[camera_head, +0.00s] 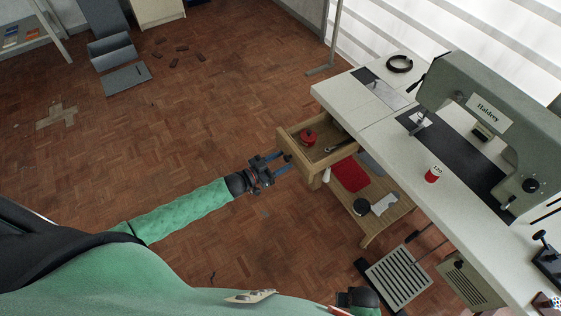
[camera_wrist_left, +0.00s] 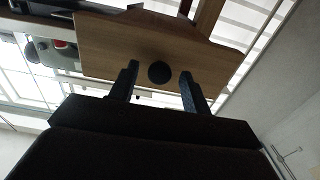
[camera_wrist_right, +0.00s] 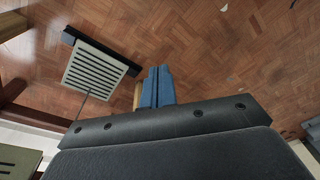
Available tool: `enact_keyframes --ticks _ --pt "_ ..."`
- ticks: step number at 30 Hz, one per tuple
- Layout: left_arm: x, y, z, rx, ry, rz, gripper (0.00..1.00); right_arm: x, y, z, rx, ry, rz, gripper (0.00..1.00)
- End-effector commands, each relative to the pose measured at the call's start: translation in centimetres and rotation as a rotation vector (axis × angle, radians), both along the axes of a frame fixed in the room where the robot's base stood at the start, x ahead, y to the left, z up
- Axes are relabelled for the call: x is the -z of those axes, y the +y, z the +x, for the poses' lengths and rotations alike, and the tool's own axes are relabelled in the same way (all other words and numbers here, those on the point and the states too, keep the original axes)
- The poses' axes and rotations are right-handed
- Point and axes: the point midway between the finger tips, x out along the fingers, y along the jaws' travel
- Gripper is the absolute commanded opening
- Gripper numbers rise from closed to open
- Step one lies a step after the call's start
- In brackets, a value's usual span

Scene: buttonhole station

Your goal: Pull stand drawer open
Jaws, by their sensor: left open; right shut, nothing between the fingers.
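The wooden stand drawer (camera_head: 289,143) sticks out from under the white worktop, its inside showing a red round item (camera_head: 309,137) and a dark metal tool (camera_head: 337,146). My left gripper (camera_head: 284,162) is open at the drawer's front. In the left wrist view, the drawer front (camera_wrist_left: 215,65) fills the upper middle, and its round dark knob (camera_wrist_left: 160,72) lies between the two spread fingers, with gaps on both sides. Whether the fingertips reach past the knob is unclear. My right gripper (camera_wrist_right: 156,72) is shut and empty over the floor, away from the drawer.
The worktop (camera_head: 335,95) carries a grey sewing machine (camera_head: 480,95) and a red spool (camera_head: 433,174). A lower wooden shelf (camera_head: 372,228) holds a red cloth (camera_head: 350,174). A slatted foot pedal (camera_head: 399,277) stands on the floor.

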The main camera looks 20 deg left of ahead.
Motion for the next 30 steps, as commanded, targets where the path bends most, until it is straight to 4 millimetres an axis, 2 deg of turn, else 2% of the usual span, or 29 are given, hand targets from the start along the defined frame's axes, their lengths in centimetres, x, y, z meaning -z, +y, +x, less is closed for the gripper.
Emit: enact_keyframes --ticks 5,7,18,24,30 --pt "0.2 0.8 -0.8 0.000 0.001 0.001 0.48 -0.1 0.0 0.0 -0.001 0.009 -0.002 0.00" --pt "0.3 1.3 -1.5 0.000 0.002 0.001 0.48 -2.2 0.1 0.5 -0.002 -0.003 0.001 0.00" --pt "0.2 4.4 -5.0 0.000 0.001 0.001 0.48 -8.1 0.9 1.6 -0.002 -0.007 0.013 0.00" --pt "0.1 5.1 -5.8 0.000 0.001 0.001 0.48 -9.4 1.0 1.7 -0.002 -0.006 0.015 0.00" --pt "0.0 5.2 -5.8 0.000 0.000 0.000 0.48 -9.6 1.0 1.7 -0.002 -0.006 0.015 0.00"
